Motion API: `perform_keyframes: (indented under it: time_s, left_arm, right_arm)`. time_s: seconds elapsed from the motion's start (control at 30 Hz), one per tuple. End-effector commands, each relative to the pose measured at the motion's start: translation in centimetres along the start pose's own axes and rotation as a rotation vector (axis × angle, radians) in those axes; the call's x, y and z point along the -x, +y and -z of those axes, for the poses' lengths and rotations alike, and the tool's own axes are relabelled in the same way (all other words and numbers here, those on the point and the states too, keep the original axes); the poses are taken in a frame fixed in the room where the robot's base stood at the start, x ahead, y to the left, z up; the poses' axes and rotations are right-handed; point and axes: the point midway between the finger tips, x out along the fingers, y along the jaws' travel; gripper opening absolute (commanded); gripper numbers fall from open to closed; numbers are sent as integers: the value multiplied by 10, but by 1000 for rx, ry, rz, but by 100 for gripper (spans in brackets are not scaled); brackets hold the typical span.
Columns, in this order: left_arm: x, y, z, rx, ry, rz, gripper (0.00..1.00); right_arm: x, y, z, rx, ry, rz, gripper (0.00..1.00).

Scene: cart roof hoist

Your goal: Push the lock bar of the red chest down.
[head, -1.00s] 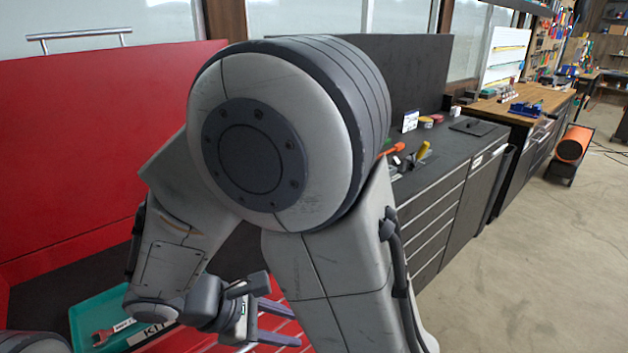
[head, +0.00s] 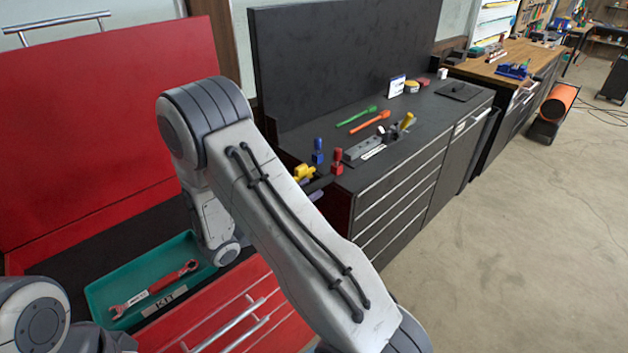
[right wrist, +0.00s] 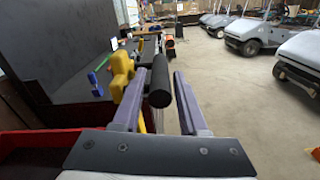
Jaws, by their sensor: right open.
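The red chest (head: 100,130) stands at left with its lid raised and red drawers in front. My right gripper (head: 314,189) shows only in part beyond my forearm, by the chest's right side and the dark bench's near end. In the right wrist view, its two purple fingers (right wrist: 160,77) are apart. A black round-ended bar (right wrist: 160,84) shows between them; I cannot tell whether it is the lock bar or whether the fingers touch it. No lock bar stands out in the head view. My left gripper is out of view.
A teal tray (head: 98,296) with a red wrench (head: 152,290) lies in the chest. Yellow (head: 304,172), blue (head: 318,152) and red (head: 337,160) handles stand close to my right gripper, by the dark bench (head: 420,135). Open floor (head: 500,250) lies at right.

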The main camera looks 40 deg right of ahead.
Motion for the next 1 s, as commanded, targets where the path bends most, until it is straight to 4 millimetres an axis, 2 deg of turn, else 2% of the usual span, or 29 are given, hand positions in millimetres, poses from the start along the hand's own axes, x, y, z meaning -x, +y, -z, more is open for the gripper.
perform_keyframes:
  time_s: [0.1,0.2,0.53,0.57,0.63,0.67,1.0]
  left_arm:
    - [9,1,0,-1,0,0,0]
    - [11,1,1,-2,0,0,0]
    - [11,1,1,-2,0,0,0]
    - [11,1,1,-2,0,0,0]
    - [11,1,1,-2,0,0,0]
    - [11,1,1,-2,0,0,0]
    - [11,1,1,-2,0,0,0]
  right_arm:
    - [-17,0,-2,1,0,3,42]
    - [-24,0,-1,1,1,2,42]
    - [-28,0,1,-1,2,0,42]
    - [-28,0,1,-1,2,0,34]
    - [-28,0,0,-1,2,0,8]
    - [-28,0,0,-1,2,0,0]
    - [-27,0,0,-1,1,0,0]
